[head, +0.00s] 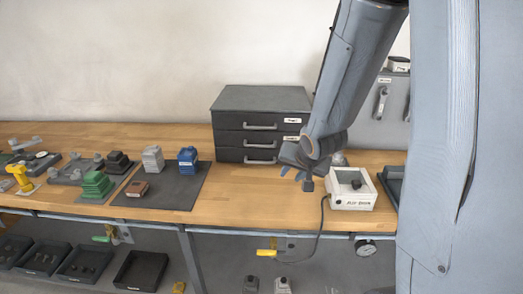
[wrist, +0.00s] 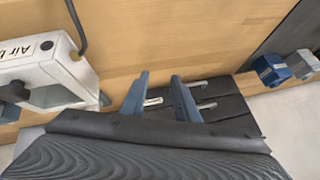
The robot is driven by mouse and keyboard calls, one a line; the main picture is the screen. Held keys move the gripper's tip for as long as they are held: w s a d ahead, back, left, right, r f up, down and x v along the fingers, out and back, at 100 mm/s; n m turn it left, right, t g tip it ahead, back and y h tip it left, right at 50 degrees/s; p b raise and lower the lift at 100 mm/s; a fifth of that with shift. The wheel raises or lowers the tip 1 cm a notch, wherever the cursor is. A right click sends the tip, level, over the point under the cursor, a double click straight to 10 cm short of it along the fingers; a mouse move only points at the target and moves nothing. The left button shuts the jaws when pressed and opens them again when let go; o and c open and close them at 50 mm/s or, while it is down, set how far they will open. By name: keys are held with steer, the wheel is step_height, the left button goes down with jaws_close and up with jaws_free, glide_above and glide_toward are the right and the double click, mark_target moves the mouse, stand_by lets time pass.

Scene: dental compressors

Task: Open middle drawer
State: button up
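A dark grey drawer unit (head: 262,98) stands on the wooden bench against the wall, with three stacked drawers, each with a grey bar handle. The middle drawer (head: 228,138) looks closed, like the ones above and below it; its right end is near my arm. My gripper (head: 296,180) hangs in front of the unit's lower right, above the bench, apart from the handles. In the wrist view, its two blue-grey fingers (wrist: 160,95) are spread with nothing held between them. The drawer unit (wrist: 230,98) shows behind and right of the fingers, partly hidden, with two handles visible.
A white box (head: 352,190) with a dark window and a cable stands right of my gripper. Left of the unit, a dark mat (head: 170,202) holds a blue block, a grey block and a brown piece. Bare bench (head: 235,205) lies in front of the drawers.

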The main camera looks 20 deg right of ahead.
steer(key=w+m+t, duration=0.1)
steer(key=w, duration=0.1)
steer(key=w+m+t+y, duration=0.1)
steer(key=w, duration=0.1)
steer(key=w+d+f+m+t+b, duration=0.1)
steer(key=w, duration=0.2)
steer(key=shift+d+y, duration=0.1)
steer(key=shift+y, duration=0.3)
steer(key=w+a+m+t+y, duration=0.3)
steer(key=w+a+m+y, duration=0.2)
steer(key=w, duration=0.5)
steer(key=shift+a+r+t+y, duration=0.15)
steer(key=shift+r+t+y, duration=0.25)
steer(key=shift+r, duration=0.05)
steer(key=shift+w, duration=0.1)
jaws_close()
